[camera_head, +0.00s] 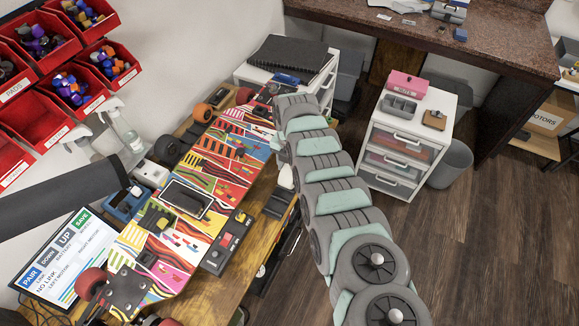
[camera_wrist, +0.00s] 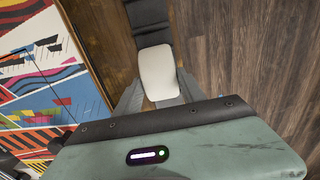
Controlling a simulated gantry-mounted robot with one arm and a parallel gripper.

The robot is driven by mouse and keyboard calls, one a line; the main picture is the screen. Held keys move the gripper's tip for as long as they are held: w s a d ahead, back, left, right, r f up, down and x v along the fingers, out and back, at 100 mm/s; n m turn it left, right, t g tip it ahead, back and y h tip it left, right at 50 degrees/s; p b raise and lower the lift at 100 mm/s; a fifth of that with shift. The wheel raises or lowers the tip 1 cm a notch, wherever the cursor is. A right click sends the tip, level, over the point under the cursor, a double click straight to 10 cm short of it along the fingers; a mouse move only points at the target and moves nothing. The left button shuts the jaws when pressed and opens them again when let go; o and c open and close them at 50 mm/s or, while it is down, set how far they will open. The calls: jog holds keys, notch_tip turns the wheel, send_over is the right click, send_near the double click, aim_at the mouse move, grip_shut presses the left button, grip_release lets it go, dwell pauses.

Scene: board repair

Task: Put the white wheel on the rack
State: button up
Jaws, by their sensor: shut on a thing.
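The white wheel (camera_wrist: 157,68) shows in the wrist view as a pale, rounded block seen from its side. My gripper (camera_wrist: 160,84) is shut on it, with a grey finger on each side. It is held just off the bench edge, with the wood floor to its right. In the head view my arm hides the gripper. A small white patch (camera_head: 286,176) shows at the arm's left side, but I cannot tell whether it is the wheel. I cannot surely pick out the rack; a black frame (camera_head: 284,246) shows at the bench's front side.
A colourful electric skateboard (camera_head: 185,225) with orange-red wheels (camera_head: 202,112) lies on the wooden bench. A red and black control box (camera_head: 228,241) sits at its front edge. A screen (camera_head: 68,257) stands lower left. A white drawer cabinet (camera_head: 407,146) stands right of my arm. Floor is free at right.

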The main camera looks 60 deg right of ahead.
jog(key=shift+f, duration=0.3)
dwell(0.5)
jog(key=o, duration=1.5)
jog(key=c, duration=0.3)
notch_tip(320, 180, up, 8)
jog(key=p, duration=0.7)
jog(key=shift+f, duration=0.25)
